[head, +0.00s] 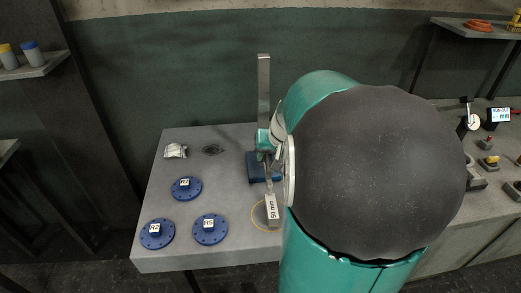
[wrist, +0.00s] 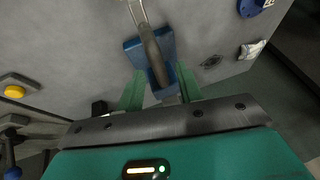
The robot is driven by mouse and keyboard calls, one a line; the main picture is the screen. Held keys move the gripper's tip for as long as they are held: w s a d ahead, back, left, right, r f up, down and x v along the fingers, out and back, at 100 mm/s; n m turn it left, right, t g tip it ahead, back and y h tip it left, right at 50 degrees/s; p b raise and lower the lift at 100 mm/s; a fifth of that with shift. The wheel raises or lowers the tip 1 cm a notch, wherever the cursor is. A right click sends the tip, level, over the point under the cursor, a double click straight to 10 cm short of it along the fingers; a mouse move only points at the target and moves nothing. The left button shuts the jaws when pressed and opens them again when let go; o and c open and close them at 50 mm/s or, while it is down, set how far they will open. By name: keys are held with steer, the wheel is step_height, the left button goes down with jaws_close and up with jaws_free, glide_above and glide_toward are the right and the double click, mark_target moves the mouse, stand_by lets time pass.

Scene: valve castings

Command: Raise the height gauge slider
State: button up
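The height gauge's upright grey column (head: 263,85) rises from its blue base (head: 252,168) on the table in the head view. In the wrist view, the blue base (wrist: 166,42) lies beyond my fingers with a grey bar (wrist: 150,45) across it. My gripper (wrist: 160,85) has green fingers spread on either side of a blue part of the gauge. It is at the column, above the base. I cannot tell whether either finger touches the gauge. The slider is mostly hidden by my wrist in the head view. A block marked 50 mm (head: 271,210) stands in front of the base.
Several blue flanges with labels, one of them (head: 186,188), lie on the table (head: 150,205) at left. A pale packet (head: 175,151) and a dark patch (head: 212,150) are behind them. A dial gauge (head: 473,122) stands on the right bench. My arm hides much of the right side.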

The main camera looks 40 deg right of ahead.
jaws_close()
step_height(320, 180, up, 13)
steer(key=shift+r, duration=0.15)
stand_by(0.4)
jaws_free()
steer(key=v, duration=1.3)
steer(key=shift+s+r, duration=0.15)
steer(key=shift+r, duration=0.15)
